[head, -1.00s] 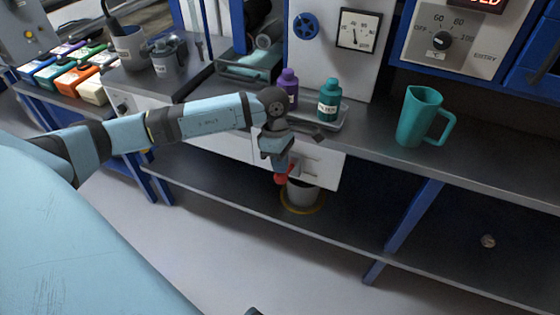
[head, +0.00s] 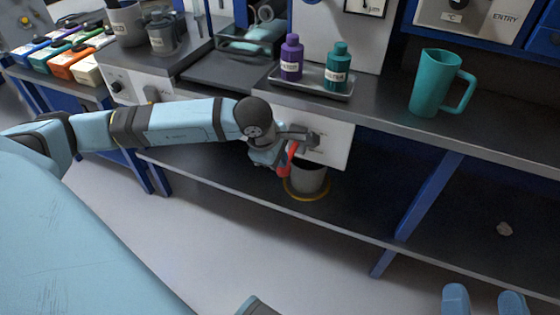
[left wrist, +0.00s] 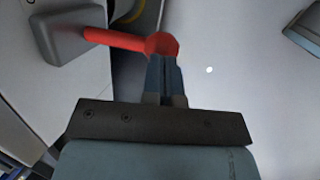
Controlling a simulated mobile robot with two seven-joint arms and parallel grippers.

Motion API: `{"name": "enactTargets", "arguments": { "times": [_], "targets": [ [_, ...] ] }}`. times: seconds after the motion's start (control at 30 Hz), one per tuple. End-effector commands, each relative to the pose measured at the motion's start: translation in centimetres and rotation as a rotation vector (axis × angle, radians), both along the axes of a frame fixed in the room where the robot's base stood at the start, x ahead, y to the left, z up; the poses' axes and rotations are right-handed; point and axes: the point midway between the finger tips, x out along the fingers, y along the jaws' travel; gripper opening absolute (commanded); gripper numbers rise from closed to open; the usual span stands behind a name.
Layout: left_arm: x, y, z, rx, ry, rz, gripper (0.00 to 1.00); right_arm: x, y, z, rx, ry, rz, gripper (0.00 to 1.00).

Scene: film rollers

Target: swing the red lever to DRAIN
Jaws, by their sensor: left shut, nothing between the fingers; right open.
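The red lever (head: 292,154) is on the white front panel (head: 337,142) under the bench. In the head view it slopes down and left from its grey mount. My left gripper (head: 281,167) is at its lower end, partly hidden by my wrist. In the left wrist view, the lever (left wrist: 110,39) runs from the grey mount (left wrist: 72,33) to a round red end. My left gripper's shut fingertips (left wrist: 164,62) are at that end, touching or very close, with nothing between them. The DRAIN marking is not readable. My right gripper (head: 484,301) is open and empty at the bottom right.
A grey pail (head: 309,178) stands in a yellow ring on the lower shelf below the lever. A tray (head: 338,93) with purple and teal bottles sits on the bench above. A teal jug (head: 432,85) stands to the right. Floor in front is clear.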

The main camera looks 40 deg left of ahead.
Motion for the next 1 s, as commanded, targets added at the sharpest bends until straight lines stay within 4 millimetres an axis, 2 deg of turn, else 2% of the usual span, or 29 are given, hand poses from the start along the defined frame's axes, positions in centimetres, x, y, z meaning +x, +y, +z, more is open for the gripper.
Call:
{"name": "enactTargets", "arguments": {
  "times": [0.03,0.1,0.4,0.7,1.0],
  "targets": [
    [-0.1,0.0,-1.0,0.003,-0.015,-0.001,0.00,0.2,0.1,-1.8,-0.017,0.034,0.006,0.87],
    [-0.2,-0.1,-1.4,0.002,-0.011,-0.001,0.00,0.3,0.1,-2.9,-0.035,0.069,0.015,0.87],
    [-0.3,-0.1,-3.5,0.002,-0.009,0.001,0.00,0.5,0.5,-6.7,-0.095,0.183,0.050,0.87],
    [-0.3,-0.1,-4.5,0.002,-0.008,0.001,0.00,0.5,0.6,-8.4,-0.127,0.238,0.069,0.87],
    [-0.3,-0.1,-4.9,0.003,-0.004,0.000,0.00,0.5,0.6,-8.8,-0.134,0.252,0.075,0.87]
  ]
}}
